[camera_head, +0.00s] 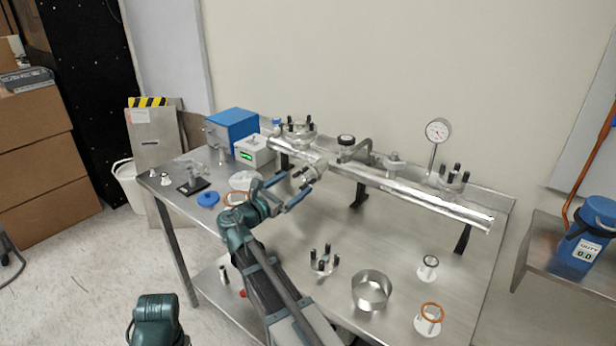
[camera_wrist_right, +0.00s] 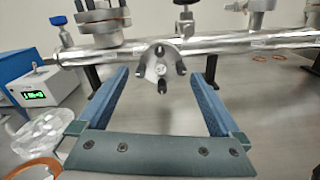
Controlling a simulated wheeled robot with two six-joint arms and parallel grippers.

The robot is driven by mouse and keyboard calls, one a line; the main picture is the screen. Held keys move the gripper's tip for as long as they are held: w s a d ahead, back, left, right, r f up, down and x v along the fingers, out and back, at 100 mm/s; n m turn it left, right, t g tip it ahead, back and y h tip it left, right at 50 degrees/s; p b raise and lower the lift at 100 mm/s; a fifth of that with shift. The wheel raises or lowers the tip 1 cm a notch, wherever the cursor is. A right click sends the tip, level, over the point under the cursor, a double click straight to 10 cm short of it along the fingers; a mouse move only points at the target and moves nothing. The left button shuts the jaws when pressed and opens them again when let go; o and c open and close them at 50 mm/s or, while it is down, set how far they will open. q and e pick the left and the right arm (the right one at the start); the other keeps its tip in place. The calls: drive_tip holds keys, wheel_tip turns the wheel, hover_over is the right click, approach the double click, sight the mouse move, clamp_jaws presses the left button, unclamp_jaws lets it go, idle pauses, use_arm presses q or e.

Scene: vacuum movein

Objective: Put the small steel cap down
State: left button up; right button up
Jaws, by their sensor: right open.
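My right gripper (camera_head: 298,181) is open over the back left of the steel table, reaching toward the long steel tube (camera_head: 420,196). In the right wrist view, its two blue fingers (camera_wrist_right: 160,76) are apart with nothing clamped between them. A round steel end piece with dark knobs (camera_wrist_right: 159,66) faces me beyond the gap, at the tube's side port. It also shows in the head view (camera_head: 311,173) just past the fingertips. I cannot tell whether this piece is the small steel cap. A teal part of my left arm shows at the bottom; its gripper is out of view.
A steel flange with dark pegs (camera_head: 323,264), a wide steel ring (camera_head: 371,290) and an orange ring (camera_head: 431,312) lie toward the front. A blue box (camera_head: 233,128) and a white box with green display (camera_head: 254,151) stand behind left. A dial gauge (camera_head: 438,130) rises above the tube.

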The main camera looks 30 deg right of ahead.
sight(304, 178)
drive_tip(key=shift+x, duration=2.65)
drive_tip(key=shift+s, duration=0.15)
clamp_jaws()
